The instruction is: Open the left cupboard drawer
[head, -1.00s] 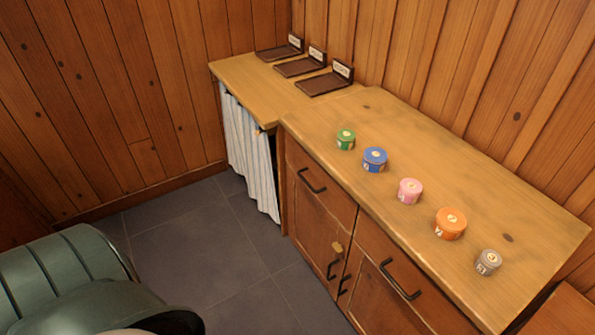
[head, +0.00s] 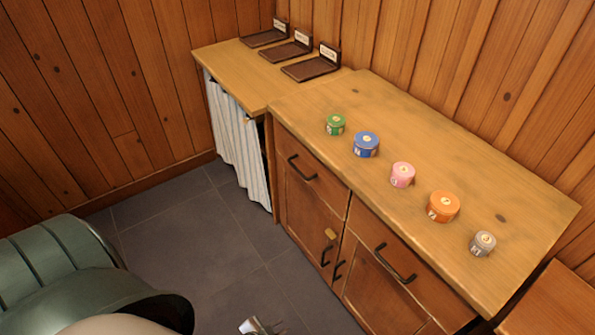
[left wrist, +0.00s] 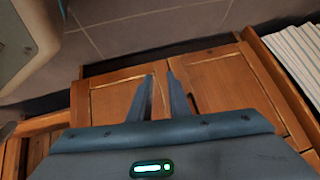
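The left cupboard drawer (head: 322,186) is flush with the wooden cupboard front in the head view. Its dark bar handle (head: 301,168) is unobstructed. My left gripper (head: 262,327) barely shows at the bottom edge, low in front of the cupboard and apart from the handle. In the left wrist view my left gripper (left wrist: 160,75) has two dark fingers with a narrow gap and nothing between them. The cupboard's wooden front (left wrist: 215,85) lies beyond the fingers. My right gripper is out of view.
Green (head: 335,125), blue (head: 366,145), pink (head: 402,175), orange (head: 443,207) and grey (head: 482,243) spools stand on the cupboard top. A right drawer handle (head: 395,263) and door handles sit nearby. A striped curtain (head: 238,145) hangs at left. The grey floor (head: 190,225) is clear.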

